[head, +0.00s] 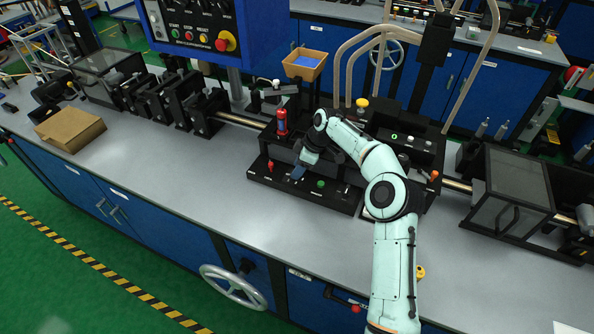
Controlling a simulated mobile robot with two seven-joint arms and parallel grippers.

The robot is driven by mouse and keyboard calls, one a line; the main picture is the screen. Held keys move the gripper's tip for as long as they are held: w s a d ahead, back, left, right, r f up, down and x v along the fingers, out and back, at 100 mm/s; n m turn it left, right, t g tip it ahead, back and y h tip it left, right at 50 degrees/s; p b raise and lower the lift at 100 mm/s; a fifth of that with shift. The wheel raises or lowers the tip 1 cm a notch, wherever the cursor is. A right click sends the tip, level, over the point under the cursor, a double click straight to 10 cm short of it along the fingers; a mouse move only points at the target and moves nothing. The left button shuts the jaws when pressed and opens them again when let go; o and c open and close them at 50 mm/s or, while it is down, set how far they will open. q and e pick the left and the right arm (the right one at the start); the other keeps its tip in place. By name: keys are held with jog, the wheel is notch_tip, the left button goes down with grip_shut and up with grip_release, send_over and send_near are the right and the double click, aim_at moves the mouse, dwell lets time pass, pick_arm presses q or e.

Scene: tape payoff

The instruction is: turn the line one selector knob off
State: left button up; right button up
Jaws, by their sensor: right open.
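My right arm reaches in from the bottom right to the black fixture (330,197) in the middle of the bench. My right gripper (301,170) is open, low over the fixture's left part, close to a small blue-grey piece there. The gripper is small and partly hidden by its own wrist, so I cannot tell if it touches anything. Small red and green knobs or buttons (320,184) sit on the fixture. I cannot tell which control is the line one selector knob. A blue control panel (205,28) at the top left carries black knobs, cut off above. My left gripper is not in view.
A red cylinder (282,121) stands just behind my gripper. An orange tray (304,65) is raised behind it. A cardboard box (70,130) lies at left. A clear-sided black guard (512,190) stands at right. The grey bench top (190,185) in front is mostly clear.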

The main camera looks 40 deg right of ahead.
jog(key=shift+x, duration=0.9)
jog(key=c, duration=0.8)
jog(key=shift+o, duration=0.2)
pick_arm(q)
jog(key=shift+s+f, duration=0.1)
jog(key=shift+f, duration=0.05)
